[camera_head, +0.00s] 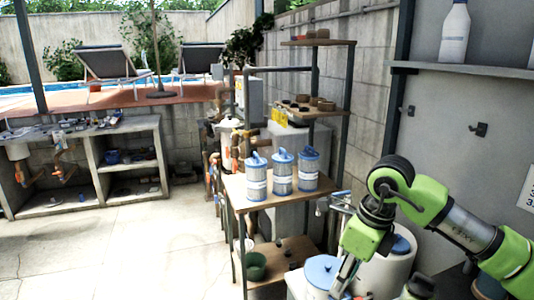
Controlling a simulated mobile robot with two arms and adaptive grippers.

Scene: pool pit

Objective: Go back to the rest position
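My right arm, green and black, comes in from the right edge. It bends down, and its gripper (345,277) hangs at the bottom of the view, in front of the white drums. The fingers are small and partly lost against the white lids behind them, so I cannot tell whether they are open or shut. I see nothing clearly held. My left gripper is out of view.
Several blue-and-white filter cartridges (283,171) stand on the wooden shelf (237,186). White drums with blue lids (321,271) crowd below my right gripper. A grey wall shelf (465,71) holds a white bottle (454,33). Floor at left (110,250) is clear.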

